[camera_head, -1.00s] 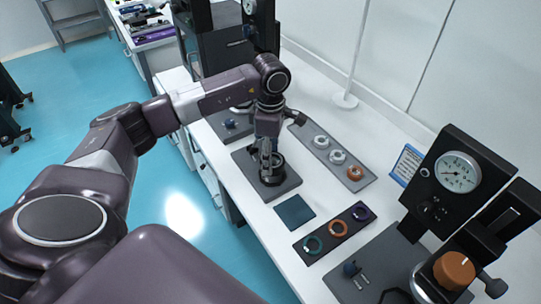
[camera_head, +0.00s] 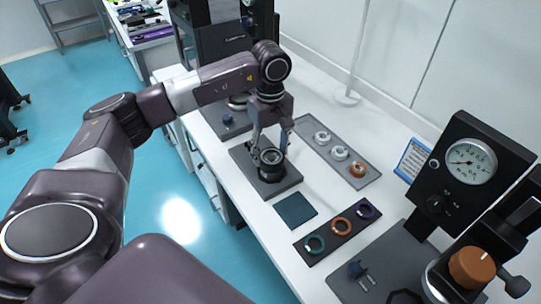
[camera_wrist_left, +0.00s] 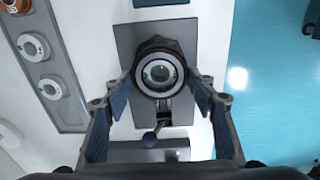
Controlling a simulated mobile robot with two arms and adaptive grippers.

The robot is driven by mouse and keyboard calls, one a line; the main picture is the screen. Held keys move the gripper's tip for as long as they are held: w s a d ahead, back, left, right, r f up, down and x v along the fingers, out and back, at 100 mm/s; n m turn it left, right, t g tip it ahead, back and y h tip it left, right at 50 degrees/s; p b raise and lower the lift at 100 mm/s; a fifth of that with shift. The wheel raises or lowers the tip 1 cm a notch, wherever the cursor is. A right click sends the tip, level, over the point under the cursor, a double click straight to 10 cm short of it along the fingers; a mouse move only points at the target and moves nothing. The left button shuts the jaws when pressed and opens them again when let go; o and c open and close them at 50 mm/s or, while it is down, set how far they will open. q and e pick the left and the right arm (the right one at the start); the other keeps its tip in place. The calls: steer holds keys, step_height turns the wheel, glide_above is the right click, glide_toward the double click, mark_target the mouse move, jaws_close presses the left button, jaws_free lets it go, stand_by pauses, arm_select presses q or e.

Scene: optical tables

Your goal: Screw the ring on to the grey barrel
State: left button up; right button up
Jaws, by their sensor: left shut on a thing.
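The grey barrel (camera_head: 270,174) stands upright on a dark base plate (camera_head: 290,181) on the white bench. A dark ring (camera_head: 270,157) sits at the barrel's top; the wrist view shows this dark ring (camera_wrist_left: 160,46) around the barrel's paler round opening (camera_wrist_left: 160,73). My left gripper (camera_head: 269,150) points down over the barrel, shut on the ring, with one finger on each side. In the left wrist view, the fingers of my left gripper (camera_wrist_left: 161,80) flank the ring. I cannot tell how far the ring sits on the thread. My right gripper is not in view.
A grey tray (camera_head: 322,153) with two white rings and an orange one lies behind. A dark tray (camera_head: 318,253) with teal, orange and purple rings and a dark teal mat (camera_head: 295,209) lie nearer. A gauge stand (camera_head: 440,190) is at right.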

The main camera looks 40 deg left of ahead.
arm_select(q)
steer(key=m, duration=0.1)
steer(key=m+b, duration=0.1)
steer(key=m, duration=0.1)
steer(key=m+b, duration=0.1)
steer(key=m, duration=0.1)
steer(key=shift+s+f, duration=0.15)
steer(key=shift+f, duration=0.15)
steer(key=m, duration=0.3)
steer(key=shift+r, duration=0.1)
steer(key=o, duration=1.1)
steer(key=shift+s+a+r, duration=0.1)
steer(key=shift+s+r, duration=0.05)
steer(key=shift+s, duration=0.15)
steer(key=shift+w, duration=0.25)
steer(key=shift+c, duration=0.7)
